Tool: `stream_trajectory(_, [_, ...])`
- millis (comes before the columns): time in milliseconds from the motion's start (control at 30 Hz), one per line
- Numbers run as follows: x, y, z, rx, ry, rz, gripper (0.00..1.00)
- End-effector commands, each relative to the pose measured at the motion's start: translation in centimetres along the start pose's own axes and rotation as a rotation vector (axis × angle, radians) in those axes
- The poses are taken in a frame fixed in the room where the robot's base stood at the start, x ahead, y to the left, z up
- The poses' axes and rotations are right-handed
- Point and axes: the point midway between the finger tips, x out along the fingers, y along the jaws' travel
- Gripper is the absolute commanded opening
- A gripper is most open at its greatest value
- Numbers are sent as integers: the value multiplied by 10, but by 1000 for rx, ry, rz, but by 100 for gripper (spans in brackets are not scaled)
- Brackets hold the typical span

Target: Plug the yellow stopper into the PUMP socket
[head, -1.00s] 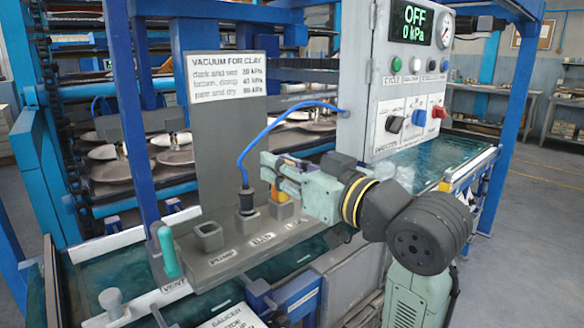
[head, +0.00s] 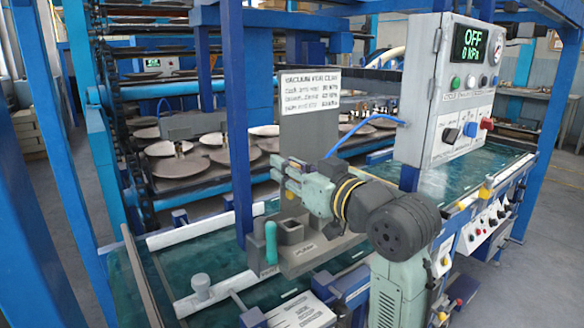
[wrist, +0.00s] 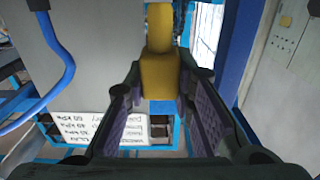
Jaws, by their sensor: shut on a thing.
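My gripper (head: 284,180) is shut on the yellow stopper (wrist: 160,75), which shows between the finger pads in the wrist view. In the head view the fingers mostly hide the stopper. The PUMP socket (head: 290,229) is a grey, square-topped, empty-looking socket on the grey block, with its label on the front. My gripper is held above it in the picture, with a gap between them. Whether the stopper is lined up over the socket, I cannot tell.
A teal handle (head: 271,242) stands just left of the socket. A blue hose (head: 365,136) runs behind my arm to the control box (head: 455,90), which reads OFF. An upright grey plate with a sign (head: 312,90) stands behind the block.

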Motion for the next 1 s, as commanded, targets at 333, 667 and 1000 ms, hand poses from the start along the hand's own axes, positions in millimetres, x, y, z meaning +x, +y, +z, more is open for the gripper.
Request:
stream_trajectory(333, [0,0,19,-1,0,0,2])
stream_trajectory(667, [0,0,39,0,0,0,2])
stream_trajectory(1000, [0,0,59,0,0,0,2])
